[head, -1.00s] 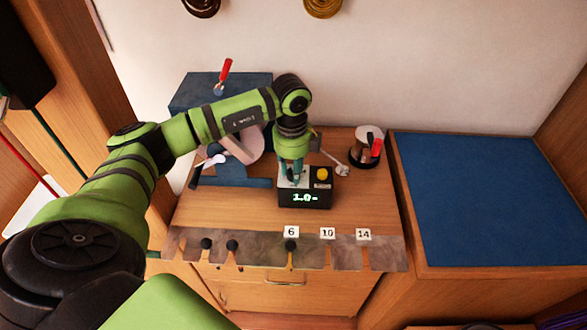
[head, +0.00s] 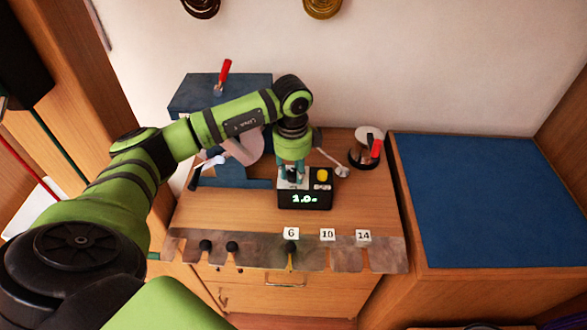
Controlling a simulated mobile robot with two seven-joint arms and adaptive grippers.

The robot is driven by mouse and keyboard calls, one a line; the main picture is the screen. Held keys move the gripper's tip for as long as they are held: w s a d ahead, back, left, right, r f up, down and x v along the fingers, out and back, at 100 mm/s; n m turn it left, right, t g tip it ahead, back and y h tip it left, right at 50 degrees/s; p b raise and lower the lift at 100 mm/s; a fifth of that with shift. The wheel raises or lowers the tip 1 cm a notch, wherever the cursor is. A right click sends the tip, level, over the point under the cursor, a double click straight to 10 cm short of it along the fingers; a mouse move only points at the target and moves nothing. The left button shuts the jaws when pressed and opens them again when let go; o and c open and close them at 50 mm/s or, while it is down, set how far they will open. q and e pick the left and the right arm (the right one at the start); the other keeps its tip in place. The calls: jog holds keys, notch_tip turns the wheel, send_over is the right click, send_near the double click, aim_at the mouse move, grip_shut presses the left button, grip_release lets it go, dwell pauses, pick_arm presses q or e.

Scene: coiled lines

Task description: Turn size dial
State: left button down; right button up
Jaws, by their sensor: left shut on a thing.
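A small black box with a lit green display (head: 305,199) stands on the wooden cabinet top. The display seems to read about 1.0 or 2.0, too blurred to be sure. A yellow button (head: 323,174) is on its top right. My left gripper (head: 292,177) points straight down onto the left part of the box top. It is shut on the dial there, which is mostly hidden between the fingers. My right gripper is not in the view.
A metal strip with notches and tags 6, 10 and 14 (head: 328,235) runs along the cabinet's front edge. A blue stand (head: 235,181) is left of the box, a silver-and-black canister with a red handle (head: 366,148) right. A blue mat (head: 485,200) lies clear at right.

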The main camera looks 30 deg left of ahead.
pick_arm(q)
jog(key=shift+a+r, duration=0.15)
jog(key=c, duration=0.9)
grip_release()
jog(key=shift+m, duration=0.3)
